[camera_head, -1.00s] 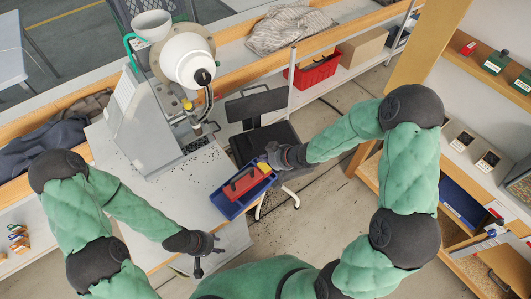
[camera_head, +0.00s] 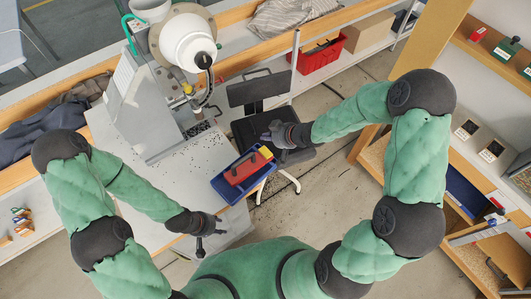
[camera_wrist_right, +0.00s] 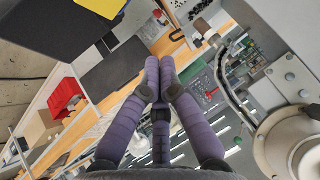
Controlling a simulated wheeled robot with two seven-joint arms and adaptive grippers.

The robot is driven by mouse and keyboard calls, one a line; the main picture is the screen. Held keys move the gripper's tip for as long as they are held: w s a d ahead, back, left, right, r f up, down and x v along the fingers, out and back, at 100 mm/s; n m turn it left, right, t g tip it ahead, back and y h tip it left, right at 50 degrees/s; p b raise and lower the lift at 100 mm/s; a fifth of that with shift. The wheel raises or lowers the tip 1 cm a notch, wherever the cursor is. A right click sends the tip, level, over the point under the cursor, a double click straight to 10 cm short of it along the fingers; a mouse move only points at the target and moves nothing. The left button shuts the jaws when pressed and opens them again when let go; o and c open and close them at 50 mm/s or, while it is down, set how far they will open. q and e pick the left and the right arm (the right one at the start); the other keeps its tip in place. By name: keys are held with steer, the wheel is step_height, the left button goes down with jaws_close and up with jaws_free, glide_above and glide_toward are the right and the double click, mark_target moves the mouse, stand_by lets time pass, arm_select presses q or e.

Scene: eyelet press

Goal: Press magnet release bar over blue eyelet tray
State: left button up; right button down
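The blue tray (camera_head: 218,184) sits at the right front corner of the white press table in the head view. A red block with a dark handle (camera_head: 241,172) lies in or on it, with a small yellow part (camera_head: 265,153) at its upper right end. I cannot tell which part is the release bar.
The white eyelet press (camera_head: 187,48) stands at the back of the table, with dark eyelets (camera_head: 205,150) scattered around its base. A black chair (camera_head: 262,122) is behind the tray. A red bin (camera_head: 322,55) and cardboard box (camera_head: 366,44) stand on the back shelf.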

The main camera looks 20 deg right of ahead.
steer(key=b, duration=0.5)
glide_above(264, 151)
steer(key=s, duration=0.1)
steer(key=f, duration=0.4)
steer(key=d+f, duration=0.1)
steer(key=f, duration=0.1)
steer(key=shift+f+b, duration=0.65)
steer(key=shift+f, duration=0.05)
steer(key=shift+f, duration=0.45)
steer(key=shift+f+b, duration=0.55)
steer(key=shift+f, duration=0.05)
stand_by(0.9)
steer(key=shift+s+f, duration=0.15)
steer(key=shift+f, duration=0.1)
stand_by(0.5)
steer(key=shift+r, duration=0.1)
steer(key=shift+w+r+p, duration=0.2)
steer(key=shift+r+p, duration=0.35)
steer(key=shift+r, duration=0.05)
steer(key=shift+r+p, duration=0.5)
steer(key=shift+p, duration=0.05)
